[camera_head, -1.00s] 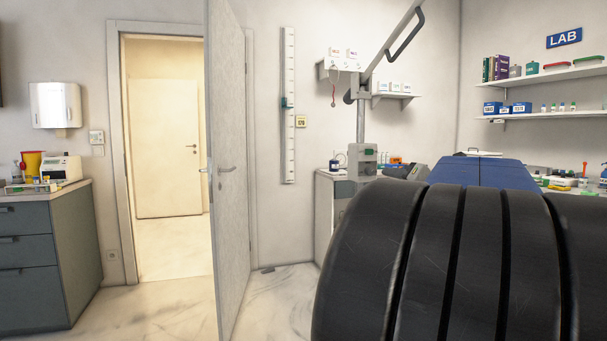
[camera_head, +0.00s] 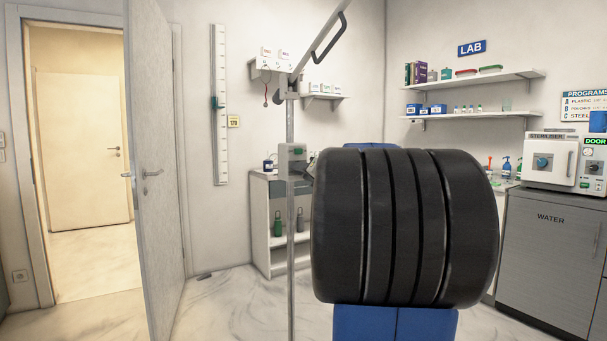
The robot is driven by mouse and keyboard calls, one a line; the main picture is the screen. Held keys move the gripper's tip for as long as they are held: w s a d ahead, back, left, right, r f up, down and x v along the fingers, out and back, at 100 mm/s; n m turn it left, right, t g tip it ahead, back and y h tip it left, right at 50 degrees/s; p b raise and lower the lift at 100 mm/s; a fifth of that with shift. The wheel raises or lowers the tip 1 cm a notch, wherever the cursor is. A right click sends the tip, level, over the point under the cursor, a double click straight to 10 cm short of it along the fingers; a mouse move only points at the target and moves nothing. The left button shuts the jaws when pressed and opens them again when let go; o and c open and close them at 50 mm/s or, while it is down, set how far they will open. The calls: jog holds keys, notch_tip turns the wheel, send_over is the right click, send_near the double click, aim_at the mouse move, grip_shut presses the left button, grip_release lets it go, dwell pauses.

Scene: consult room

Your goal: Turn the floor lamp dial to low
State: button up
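The floor lamp's pole (camera_head: 290,230) stands left of the picture's middle, in front of the white cabinet. Its angled upper arm with a dark handle (camera_head: 328,36) runs up to the right and out of the picture, so the lamp head does not show. A grey control box (camera_head: 293,157) sits on the pole at about counter height. A small greenish mark shows on the box. The dial and its setting are too small to tell.
A dark ridged form close to the camera hides much of the middle right. An open door (camera_head: 158,180) stands at the left. A white cabinet (camera_head: 262,225) stands behind the pole, and a steriliser (camera_head: 555,165) at the right.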

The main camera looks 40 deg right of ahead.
grip_shut()
jog(key=shift+n, duration=0.3)
jog(key=n, duration=2.5)
dwell(0.6)
